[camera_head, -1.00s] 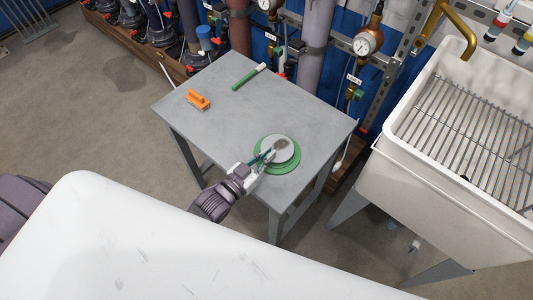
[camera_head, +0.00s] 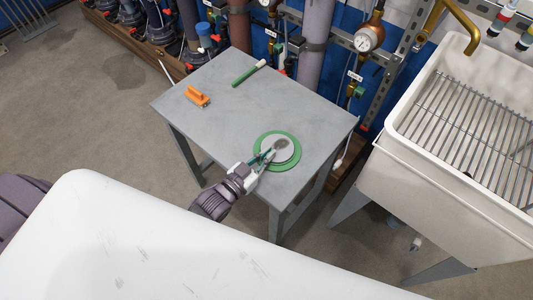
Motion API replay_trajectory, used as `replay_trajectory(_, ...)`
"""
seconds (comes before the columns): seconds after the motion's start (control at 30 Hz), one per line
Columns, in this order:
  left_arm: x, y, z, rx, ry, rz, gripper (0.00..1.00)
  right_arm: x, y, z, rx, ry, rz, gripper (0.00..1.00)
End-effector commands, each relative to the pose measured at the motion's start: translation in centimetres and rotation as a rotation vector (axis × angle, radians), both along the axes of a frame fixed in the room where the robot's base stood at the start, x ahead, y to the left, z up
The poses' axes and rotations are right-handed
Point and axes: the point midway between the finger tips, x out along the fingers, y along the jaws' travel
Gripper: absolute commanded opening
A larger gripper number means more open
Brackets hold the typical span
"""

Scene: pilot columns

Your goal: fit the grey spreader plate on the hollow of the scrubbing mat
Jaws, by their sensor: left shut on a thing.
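The grey spreader plate (camera_head: 287,151) is a round disc with a darker middle. It lies over the green scrubbing mat (camera_head: 277,168), a round disc on the grey table, near its front right edge. Green shows all around the plate, a little wider on the left than on the right. My left gripper (camera_head: 269,155) reaches in from the lower left and is shut on the plate. The mat's hollow is hidden under the plate, and I cannot tell whether the plate touches the mat. My right gripper is not in view.
On the table (camera_head: 210,135), an orange tool (camera_head: 197,97) lies at the left and a green stick with a pale end (camera_head: 248,74) at the back. The table's middle is clear. A white sink (camera_head: 440,180) with a metal rack stands at the right. Pipes and gauges line the back.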

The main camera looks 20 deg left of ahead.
Motion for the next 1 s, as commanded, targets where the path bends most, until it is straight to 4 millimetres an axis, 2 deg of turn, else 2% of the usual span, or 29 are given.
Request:
replay_trajectory(0.17,0.0,0.0,-0.5,0.000,-0.001,0.000,0.00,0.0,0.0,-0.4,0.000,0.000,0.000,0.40)
replay_trajectory(0.2,0.0,0.0,-0.5,0.000,-0.001,0.000,0.09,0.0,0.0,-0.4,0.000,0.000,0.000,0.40)
replay_trajectory(0.37,0.0,0.0,-0.4,0.000,-0.001,0.000,0.35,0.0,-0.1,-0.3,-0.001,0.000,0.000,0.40)
replay_trajectory(0.73,-0.5,0.2,-0.5,0.000,0.001,0.000,0.35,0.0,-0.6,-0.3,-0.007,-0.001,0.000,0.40)
replay_trajectory(0.87,-2.1,0.7,-0.4,0.001,0.003,0.000,0.35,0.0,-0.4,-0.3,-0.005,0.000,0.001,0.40)
replay_trajectory(1.0,-5.0,1.7,-0.2,0.001,0.005,0.000,0.35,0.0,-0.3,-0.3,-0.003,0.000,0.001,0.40)
